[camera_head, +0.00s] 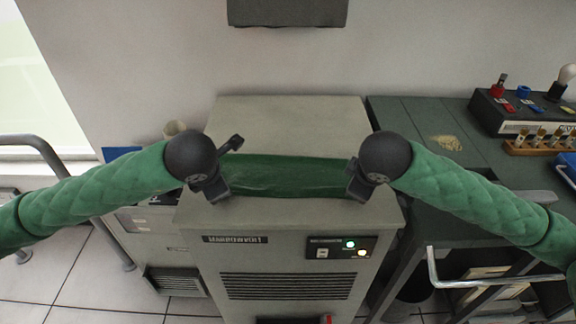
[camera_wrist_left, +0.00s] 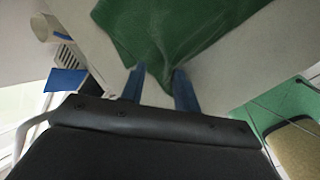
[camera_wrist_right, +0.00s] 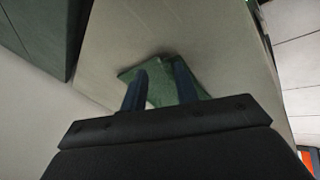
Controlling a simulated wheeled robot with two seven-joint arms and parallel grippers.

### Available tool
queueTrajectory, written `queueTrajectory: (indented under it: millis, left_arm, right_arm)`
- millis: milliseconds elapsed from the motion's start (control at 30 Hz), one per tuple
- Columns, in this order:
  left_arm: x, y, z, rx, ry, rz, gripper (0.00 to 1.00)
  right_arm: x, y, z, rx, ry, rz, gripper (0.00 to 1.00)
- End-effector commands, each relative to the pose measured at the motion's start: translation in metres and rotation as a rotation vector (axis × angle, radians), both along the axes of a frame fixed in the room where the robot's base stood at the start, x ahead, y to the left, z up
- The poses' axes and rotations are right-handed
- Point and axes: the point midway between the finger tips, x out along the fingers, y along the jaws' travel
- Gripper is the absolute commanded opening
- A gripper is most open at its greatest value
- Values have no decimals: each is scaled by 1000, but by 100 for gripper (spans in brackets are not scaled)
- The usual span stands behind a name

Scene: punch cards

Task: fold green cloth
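The green cloth (camera_head: 290,176) lies across the top of a grey cabinet, between my two grippers. My left gripper (camera_head: 222,192) is at its left end, and my right gripper (camera_head: 354,188) is at its right end. In the left wrist view, a corner of the cloth (camera_wrist_left: 165,35) narrows down between the blue fingers (camera_wrist_left: 158,82), which stand apart. In the right wrist view, a small part of the cloth (camera_wrist_right: 160,88) shows between and around the fingers (camera_wrist_right: 159,78), also apart. I see no clear pinch on either side.
The cabinet (camera_head: 290,110) has bare room on its top behind the cloth. A dark bench (camera_head: 420,130) on the right holds a control box (camera_head: 515,115) and a wooden rack (camera_head: 540,143). A metal rail (camera_head: 40,145) stands at the left.

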Motion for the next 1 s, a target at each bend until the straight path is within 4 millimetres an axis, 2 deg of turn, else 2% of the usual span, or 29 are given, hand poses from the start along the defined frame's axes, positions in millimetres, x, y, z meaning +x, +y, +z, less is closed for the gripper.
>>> queueTrajectory:
  millis: [400, 1000]
  left_arm:
    - [-1, -1, 3, -1, 1, -2, 40]
    - [-17, -1, 77, 0, -2, -2, 40]
  right_arm:
    - [-1, 1, 2, 0, 3, 2, 40]
    - [-16, 1, 77, 1, -1, 2, 40]
